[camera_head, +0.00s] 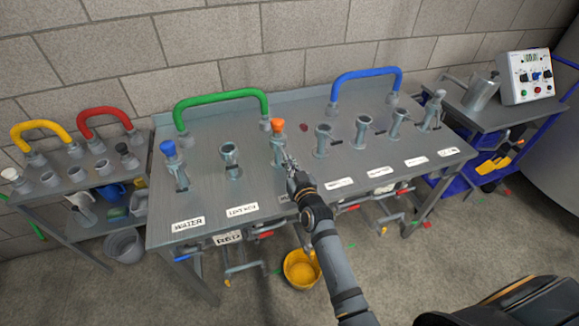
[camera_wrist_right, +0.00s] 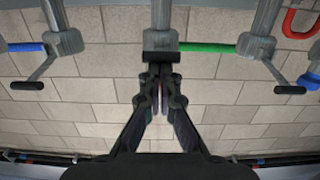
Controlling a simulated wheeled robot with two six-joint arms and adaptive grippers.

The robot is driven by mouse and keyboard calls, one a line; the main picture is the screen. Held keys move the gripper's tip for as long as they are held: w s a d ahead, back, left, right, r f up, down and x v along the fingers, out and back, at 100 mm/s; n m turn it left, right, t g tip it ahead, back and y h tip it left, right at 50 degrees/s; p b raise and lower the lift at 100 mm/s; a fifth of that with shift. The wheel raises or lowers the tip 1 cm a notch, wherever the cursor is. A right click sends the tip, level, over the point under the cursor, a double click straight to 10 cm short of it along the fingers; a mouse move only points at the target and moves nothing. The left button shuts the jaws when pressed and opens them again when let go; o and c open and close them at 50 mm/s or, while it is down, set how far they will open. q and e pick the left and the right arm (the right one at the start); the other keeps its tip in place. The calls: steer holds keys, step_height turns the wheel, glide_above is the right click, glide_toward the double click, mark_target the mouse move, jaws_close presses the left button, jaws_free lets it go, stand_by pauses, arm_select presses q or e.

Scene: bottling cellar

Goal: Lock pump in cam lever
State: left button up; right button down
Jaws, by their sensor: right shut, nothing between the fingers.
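The grey bench (camera_head: 245,200) carries a row of upright ports with cam levers. My right gripper (camera_head: 290,163) is at the port with the orange cap (camera_head: 278,125), in front of it and slightly right. In the right wrist view the shut, empty fingers (camera_wrist_right: 160,78) point at the middle port (camera_wrist_right: 160,25). A dark lever grip (camera_wrist_right: 161,57) lies right at the fingertips; I cannot tell whether they touch. Two neighbouring levers show black grips (camera_wrist_right: 27,85) at left and right. The label under the orange-capped port is mostly hidden by my arm, and I cannot read "pump in" anywhere. My left gripper is out of view.
A green hose (camera_head: 220,96) and a blue hose (camera_head: 366,73) arch over the bench's back edge. A blue-capped port (camera_head: 168,148) stands at left. A yellow bucket (camera_head: 301,270) sits on the floor below. A control box (camera_head: 525,77) stands on a cart at right.

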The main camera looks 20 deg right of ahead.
steer(key=shift+s+f+b, duration=0.1)
steer(key=shift+f+b, duration=0.55)
steer(key=shift+f, duration=0.3)
steer(key=shift+w+f+b, duration=0.15)
steer(key=shift+f+b, duration=0.3)
steer(key=shift+f, duration=0.1)
steer(key=shift+w+f+b, duration=0.15)
steer(key=shift+f+b, duration=0.25)
steer(key=shift+f, duration=0.1)
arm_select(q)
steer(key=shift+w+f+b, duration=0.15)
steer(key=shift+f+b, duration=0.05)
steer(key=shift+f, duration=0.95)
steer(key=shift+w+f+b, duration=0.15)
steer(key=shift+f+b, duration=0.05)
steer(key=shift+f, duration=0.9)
arm_select(e)
steer(key=shift+w+f, duration=0.2)
steer(key=shift+f, duration=0.25)
